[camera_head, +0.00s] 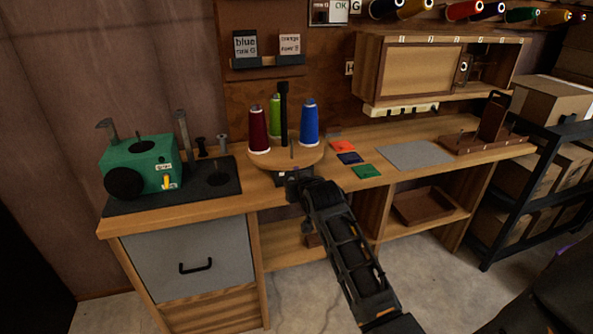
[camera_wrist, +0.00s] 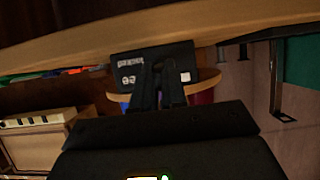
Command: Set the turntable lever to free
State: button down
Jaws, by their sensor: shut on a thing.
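The round wooden turntable (camera_head: 312,155) stands at the front edge of the bench and carries dark red, green and blue thread spools around a black post. In the wrist view its rim (camera_wrist: 208,84) shows past a black plate (camera_wrist: 130,62). The plate has upside-down white lettering, partly covered by my fingers, that seems to include "locked", and a white square to the right. My gripper (camera_head: 294,181) is at the turntable's front; in the wrist view its fingertips (camera_wrist: 158,66) are against the plate. It is shut on the lever, which is mostly hidden between the fingers.
A green machine (camera_head: 142,165) stands on a dark mat to the left. Several coloured squares (camera_head: 350,158) and a grey mat (camera_head: 415,155) lie right of the turntable. A wooden cabinet (camera_head: 410,70) hangs above. The bench's front edge is close beneath my gripper.

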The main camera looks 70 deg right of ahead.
jog(key=shift+w+d+r+g+y+p, duration=0.15)
jog(key=shift+r+g+y+p, duration=0.5)
jog(key=shift+p, duration=1.3)
jog(key=shift+w+d+r+g+y+p, duration=0.1)
jog(key=shift+r+g+y+p, duration=0.5)
jog(key=shift+p, duration=1.3)
jog(key=shift+w+d+f+y+p, duration=0.1)
jog(key=shift+y+p, duration=0.35)
jog(key=shift+p, duration=0.5)
jog(key=shift+f+g+y+p, duration=0.1)
jog(key=shift+g+y+p, duration=0.2)
jog(key=shift+p, duration=0.1)
jog(key=c, duration=1.2)
grip_release()
jog(key=shift+d, duration=0.1)
jog(key=shift+o, duration=0.2)
jog(key=v, duration=0.7)
jog(key=shift+a+r, duration=0.25)
